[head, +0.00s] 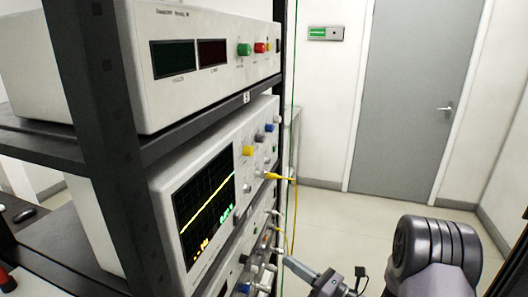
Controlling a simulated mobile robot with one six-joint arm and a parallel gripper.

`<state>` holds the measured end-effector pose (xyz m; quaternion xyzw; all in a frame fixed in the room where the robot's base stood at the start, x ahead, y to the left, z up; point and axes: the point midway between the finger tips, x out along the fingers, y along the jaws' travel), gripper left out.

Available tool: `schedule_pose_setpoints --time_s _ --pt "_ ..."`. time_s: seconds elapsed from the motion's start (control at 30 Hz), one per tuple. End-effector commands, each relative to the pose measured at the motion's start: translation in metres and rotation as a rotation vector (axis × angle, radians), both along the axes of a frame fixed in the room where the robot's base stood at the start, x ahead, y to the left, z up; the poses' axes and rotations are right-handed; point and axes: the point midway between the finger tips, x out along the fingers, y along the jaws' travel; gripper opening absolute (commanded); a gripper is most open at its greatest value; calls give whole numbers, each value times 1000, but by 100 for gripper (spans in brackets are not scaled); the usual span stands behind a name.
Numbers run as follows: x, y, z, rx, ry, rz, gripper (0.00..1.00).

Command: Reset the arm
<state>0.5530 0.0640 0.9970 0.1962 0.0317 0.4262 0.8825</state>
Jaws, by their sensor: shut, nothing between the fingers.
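My gripper (290,263) is low in the head view, right of the instrument rack. Its pale fingers look shut and empty, pointing left toward the front panel of the lowest instrument. I cannot tell whether the fingertips touch the panel or its cables. The rounded grey joint of my arm (435,255) stands at the lower right. The rest of the arm is cut off by the bottom edge.
A power supply (215,85) sits on the upper rack shelf. An oscilloscope (245,185) with a yellow trace is below it. A yellow cable (283,178) hangs from its front, close to my gripper. Open floor (370,225) reaches a grey door (415,100).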

Motion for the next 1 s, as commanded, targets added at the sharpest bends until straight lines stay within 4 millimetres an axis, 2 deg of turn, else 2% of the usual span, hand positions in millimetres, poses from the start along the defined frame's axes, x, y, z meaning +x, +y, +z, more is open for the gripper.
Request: schedule_pose_setpoints --time_s 0.03,0.17,0.27,0.3,0.37,0.4,0.47,0.5,0.6,0.73,0.83,1.0 --pt "-9 13 19 -46 -35 61 0" --pt "-53 56 63 -229 -148 281 0" --pt "-111 86 94 -458 -283 499 0" --pt "-140 94 104 -577 -353 595 0" --pt "-185 97 112 -785 -471 736 0" --pt "-213 92 113 -938 -559 822 0" --pt "-246 76 114 -1177 -691 926 0" --pt "-261 61 114 -1336 -777 979 0" --pt "-282 24 120 -1694 -963 1049 0" --pt "-288 -9 134 -2006 -1118 1060 0" --pt "-289 -20 141 -2108 -1164 1055 0" --pt "-288 -22 142 -2125 -1170 1056 0"
